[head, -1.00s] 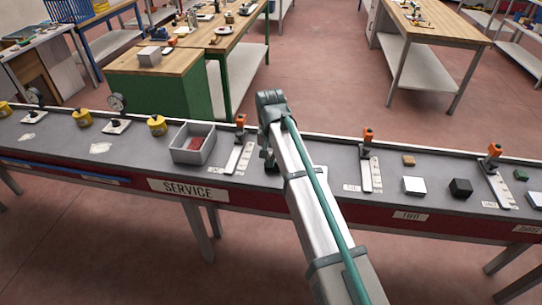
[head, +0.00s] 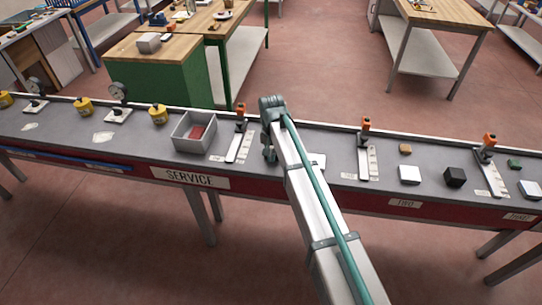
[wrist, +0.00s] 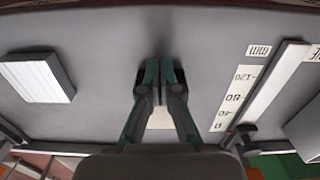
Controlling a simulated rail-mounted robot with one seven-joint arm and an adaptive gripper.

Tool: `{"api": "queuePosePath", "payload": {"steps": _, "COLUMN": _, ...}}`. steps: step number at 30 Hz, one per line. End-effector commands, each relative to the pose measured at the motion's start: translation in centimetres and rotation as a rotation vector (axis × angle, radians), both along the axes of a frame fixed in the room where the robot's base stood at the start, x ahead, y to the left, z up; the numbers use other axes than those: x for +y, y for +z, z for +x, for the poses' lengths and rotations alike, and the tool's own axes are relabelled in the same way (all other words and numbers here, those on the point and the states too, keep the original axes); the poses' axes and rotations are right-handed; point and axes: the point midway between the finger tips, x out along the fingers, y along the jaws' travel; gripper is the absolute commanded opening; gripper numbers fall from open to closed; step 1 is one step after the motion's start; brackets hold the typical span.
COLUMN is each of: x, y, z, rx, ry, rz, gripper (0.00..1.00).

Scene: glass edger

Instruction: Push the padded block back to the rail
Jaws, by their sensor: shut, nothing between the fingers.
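My gripper (wrist: 160,80) has its two fingers close together over the grey bench top. In the head view my gripper (head: 269,150) is above the bench, right of the first upright with an orange top. A pale patch (wrist: 162,118) shows between the fingers; I cannot tell whether it is a block or a marking. A white block (wrist: 38,77) lies left of the fingers, apart from them; in the head view it is partly hidden behind my arm (head: 318,160). I cannot tell which block is padded. A raised rail (head: 335,127) runs along the bench's far edge.
A scale (wrist: 232,97) and pale strip lie right of the fingers. A grey bin (head: 181,140) stands left of the first upright (head: 240,120). A white block (head: 409,174), black block (head: 455,177) and brown block (head: 405,149) sit to the right.

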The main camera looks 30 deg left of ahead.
Motion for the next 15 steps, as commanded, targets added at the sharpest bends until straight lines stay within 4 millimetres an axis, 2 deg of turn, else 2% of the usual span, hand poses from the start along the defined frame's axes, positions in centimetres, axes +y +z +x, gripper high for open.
{"api": "queuePosePath", "payload": {"steps": 8, "x": 0.3, "y": -0.1, "z": 0.5, "rx": 0.0, "ry": 0.0, "rz": 0.0, "gripper": 0.0}}
{"api": "queuePosePath", "payload": {"steps": 11, "x": 1.1, "y": -0.1, "z": 2.0, "rx": -0.001, "ry": 0.0, "rz": 0.0, "gripper": 0.0}}
{"api": "queuePosePath", "payload": {"steps": 15, "x": 2.7, "y": -0.2, "z": 5.3, "rx": -0.001, "ry": 0.0, "rz": 0.0, "gripper": 0.0}}
